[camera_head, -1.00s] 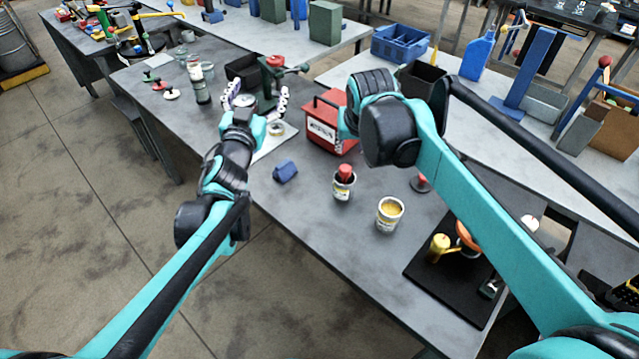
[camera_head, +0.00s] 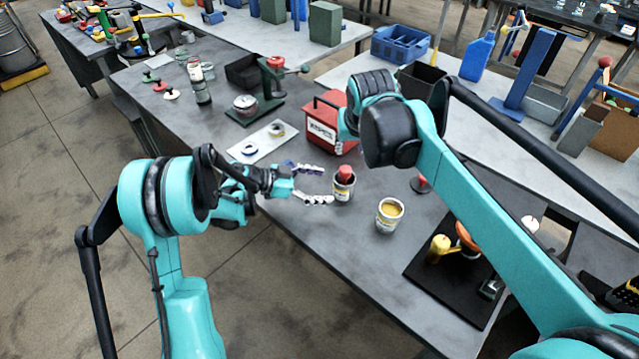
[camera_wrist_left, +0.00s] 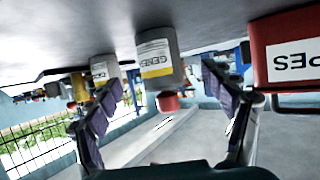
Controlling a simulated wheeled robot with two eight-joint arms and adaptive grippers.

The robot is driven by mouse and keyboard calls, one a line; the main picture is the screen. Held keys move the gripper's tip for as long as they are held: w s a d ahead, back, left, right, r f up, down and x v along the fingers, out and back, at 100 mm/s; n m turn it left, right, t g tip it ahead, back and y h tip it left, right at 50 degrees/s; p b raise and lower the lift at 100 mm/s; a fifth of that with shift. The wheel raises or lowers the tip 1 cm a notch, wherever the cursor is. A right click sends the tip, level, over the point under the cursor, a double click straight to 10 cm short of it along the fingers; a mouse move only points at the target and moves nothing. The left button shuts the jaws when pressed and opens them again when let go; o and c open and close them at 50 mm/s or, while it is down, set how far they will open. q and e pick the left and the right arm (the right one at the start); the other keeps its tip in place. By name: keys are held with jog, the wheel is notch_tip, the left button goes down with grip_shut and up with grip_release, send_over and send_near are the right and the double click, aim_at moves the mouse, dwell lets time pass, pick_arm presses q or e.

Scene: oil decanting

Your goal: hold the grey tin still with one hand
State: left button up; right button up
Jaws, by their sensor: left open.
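A grey tin with a yellow-and-white label and a red top (camera_head: 343,190) stands upright on the workbench. A second grey tin, open with yellow contents (camera_head: 389,216), stands to its right and nearer. My left gripper (camera_head: 325,185) is open, just left of the red-topped tin, its fingers pointing at it. In the left wrist view, which is upside down, the red-topped tin (camera_wrist_left: 157,58) shows between the open fingers and the other tin (camera_wrist_left: 104,71) is to its left.
A red box (camera_head: 325,125) stands behind the tins; it also shows in the wrist view (camera_wrist_left: 288,45). A white sheet (camera_head: 262,150) with rings lies to the left. A black tray (camera_head: 425,268) with a yellow can is at the front right. My right arm crosses above the bench.

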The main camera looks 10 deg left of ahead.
aim_at(334, 186)
pick_arm(q)
jog(key=x, duration=0.7)
jog(key=shift+d, duration=0.1)
jog(key=shift+c, duration=0.2)
jog(key=c, duration=1.3)
